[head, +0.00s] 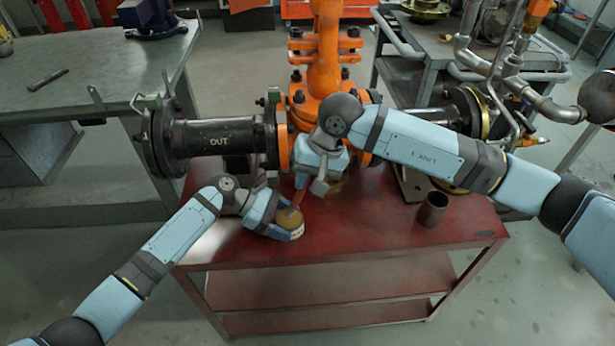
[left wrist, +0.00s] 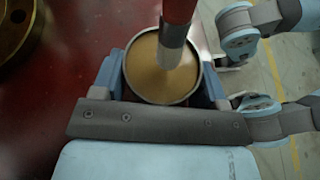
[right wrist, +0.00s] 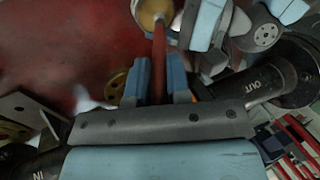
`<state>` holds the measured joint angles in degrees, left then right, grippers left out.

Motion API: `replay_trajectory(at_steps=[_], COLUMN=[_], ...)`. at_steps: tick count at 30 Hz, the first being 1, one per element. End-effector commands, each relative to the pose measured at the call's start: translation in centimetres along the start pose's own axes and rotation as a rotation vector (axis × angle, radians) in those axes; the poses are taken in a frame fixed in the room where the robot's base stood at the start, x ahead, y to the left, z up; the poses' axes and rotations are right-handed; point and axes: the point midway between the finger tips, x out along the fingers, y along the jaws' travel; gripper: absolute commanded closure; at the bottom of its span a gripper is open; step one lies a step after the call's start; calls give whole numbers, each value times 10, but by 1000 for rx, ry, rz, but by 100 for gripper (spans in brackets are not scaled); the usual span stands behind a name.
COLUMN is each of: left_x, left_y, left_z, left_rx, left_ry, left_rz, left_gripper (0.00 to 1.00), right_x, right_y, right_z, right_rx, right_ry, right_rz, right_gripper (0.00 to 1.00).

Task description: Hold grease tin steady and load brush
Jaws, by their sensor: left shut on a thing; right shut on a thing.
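The grease tin (left wrist: 145,72) is a round open can of tan-brown grease. It stands upright on the red table, with its top edge also visible in the head view (head: 289,217). My left gripper (head: 288,228) is shut around the tin's sides, one finger on each side. The brush (left wrist: 177,40) has a red handle and a pale ferrule. My right gripper (head: 312,182) is shut on its handle (right wrist: 158,55), above the tin. The brush points down into the tin's mouth; its tip appears to be at the grease, but the exact contact is unclear.
The orange gate valve (head: 317,90) with its dark OUT pipe (head: 215,138) stands behind my grippers. A dark cup (head: 432,209) is at the right on the red table (head: 350,225). A brass ring (left wrist: 18,28) lies near the tin. The table's front middle is clear.

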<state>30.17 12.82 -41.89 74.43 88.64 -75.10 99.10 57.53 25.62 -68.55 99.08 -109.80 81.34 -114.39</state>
Motion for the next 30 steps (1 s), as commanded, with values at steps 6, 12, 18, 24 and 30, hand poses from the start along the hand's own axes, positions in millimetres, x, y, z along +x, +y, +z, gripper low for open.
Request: replay_trajectory(at_steps=[6,12,18,24,30], left_x=[0,0,0,0,0], left_y=[0,0,0,0,0], left_z=[0,0,0,0,1], left_rx=[0,0,0,0,1], left_ry=[0,0,0,0,-1], left_rz=[0,0,0,0,0], left_gripper=[46,46,46,46,46], right_x=[3,5,7,9,9], right_y=[1,2,3,3,4], right_z=[0,0,0,0,0], right_rx=[0,0,0,0,1], right_ry=[0,0,0,0,0], right_rz=[0,0,0,0,1], right_gripper=[100,100,100,100,100])
